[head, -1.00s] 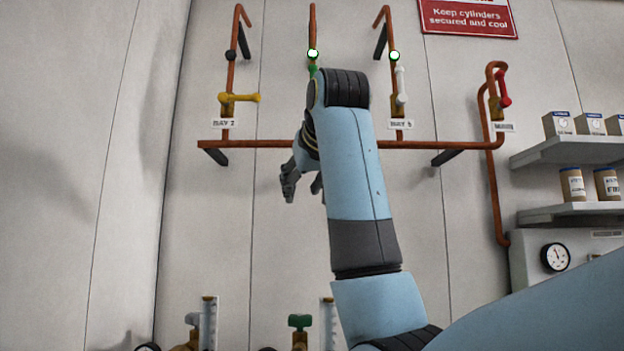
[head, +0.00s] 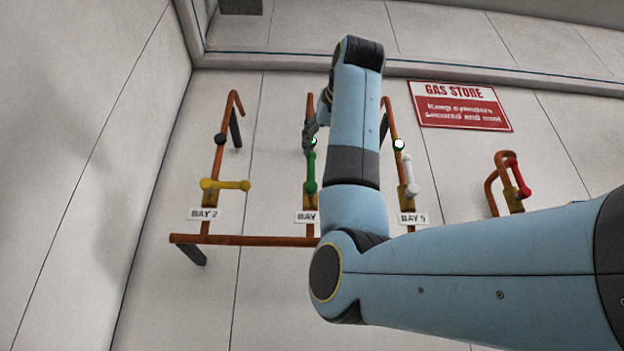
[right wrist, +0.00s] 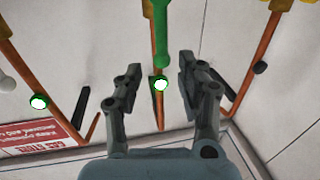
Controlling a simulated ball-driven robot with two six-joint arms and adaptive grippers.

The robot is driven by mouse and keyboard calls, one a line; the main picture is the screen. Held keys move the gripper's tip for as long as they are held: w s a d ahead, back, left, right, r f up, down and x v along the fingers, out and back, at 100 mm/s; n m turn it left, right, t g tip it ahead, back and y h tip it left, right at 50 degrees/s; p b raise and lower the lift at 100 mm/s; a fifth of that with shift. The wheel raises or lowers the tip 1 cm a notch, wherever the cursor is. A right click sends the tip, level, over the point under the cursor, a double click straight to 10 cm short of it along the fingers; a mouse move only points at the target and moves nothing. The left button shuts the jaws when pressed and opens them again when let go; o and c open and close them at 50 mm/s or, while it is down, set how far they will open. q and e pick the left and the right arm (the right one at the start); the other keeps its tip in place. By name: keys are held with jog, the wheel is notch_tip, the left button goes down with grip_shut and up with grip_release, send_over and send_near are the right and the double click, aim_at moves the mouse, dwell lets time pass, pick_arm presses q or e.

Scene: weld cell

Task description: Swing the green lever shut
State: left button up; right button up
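The green lever (head: 311,173) is on the middle pipe in the head view and lies along that pipe, its free end upward. It also shows in the right wrist view (right wrist: 161,30), its knob end in line with the gap between my fingertips. My right gripper (head: 309,134) is at the upper end of the lever in the head view, partly hidden by my arm. In the right wrist view the right gripper (right wrist: 159,68) is open, its two fingers apart with nothing gripped. I cannot tell whether the lever's end is between the fingers in depth. My left gripper is out of view.
A yellow lever (head: 226,185) lies across the left pipe. A white lever (head: 408,175) lies along the pipe right of the green one. A red lever (head: 518,179) is further right. Lit indicators (head: 399,144) sit by two pipes. A red sign (head: 460,106) hangs on the wall.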

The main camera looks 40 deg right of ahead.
aim_at(313, 161)
jog(key=x, duration=0.2)
jog(key=p+x, duration=0.1)
jog(key=x, duration=0.1)
jog(key=shift+w+a+p, duration=0.1)
jog(key=shift+w+p, duration=0.2)
jog(key=shift+w, duration=0.15)
jog(key=x, duration=0.1)
jog(key=p+x, duration=0.1)
jog(key=shift+w+d+f, duration=0.1)
jog(key=shift+w+d, duration=0.2)
jog(key=shift+d, duration=0.05)
jog(key=shift+w, duration=0.1)
jog(key=shift+w+a+f, duration=0.1)
jog(key=shift+w, duration=0.05)
jog(key=shift+c, duration=1.4)
grip_shut()
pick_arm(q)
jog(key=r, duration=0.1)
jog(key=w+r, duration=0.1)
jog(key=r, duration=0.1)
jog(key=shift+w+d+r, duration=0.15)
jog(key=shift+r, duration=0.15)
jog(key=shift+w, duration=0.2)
pick_arm(e)
jog(key=shift+w+f, duration=0.1)
